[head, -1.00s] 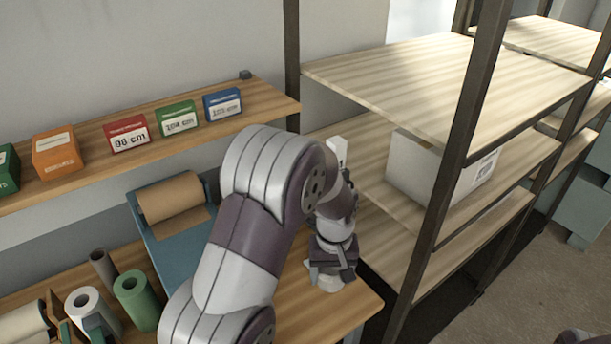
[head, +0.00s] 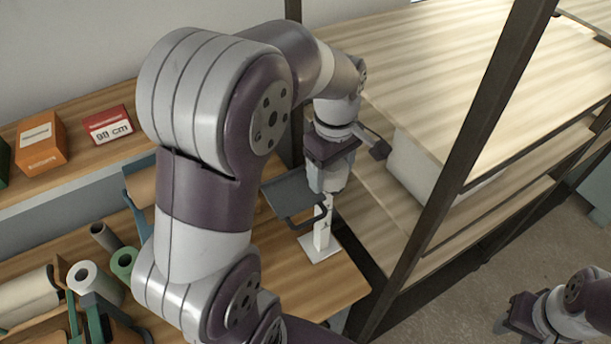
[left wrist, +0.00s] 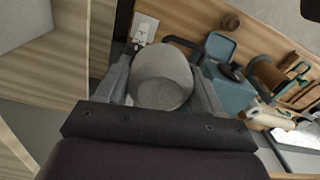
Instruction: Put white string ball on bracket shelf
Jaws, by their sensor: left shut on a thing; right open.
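The white string ball (left wrist: 162,80) is a pale grey-white round thing between the fingers of my left gripper (left wrist: 165,85) in the left wrist view. In the head view my left gripper (head: 332,170) points down, shut on the ball (head: 336,181), above the right end of the wooden worktop. The arm hides part of the scene. The bracket shelf (head: 92,166) is a wooden wall shelf at the left, its right part hidden behind my left arm. My right gripper (head: 512,318) is open at the lower right, away from the ball.
An orange box (head: 40,145) and a red box (head: 108,125) stand on the bracket shelf. A white upright holder (head: 322,238) stands just below the ball. A dark rack post (head: 470,150) and wooden rack shelves (head: 430,60) are on the right. Rolls (head: 90,282) stand lower left.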

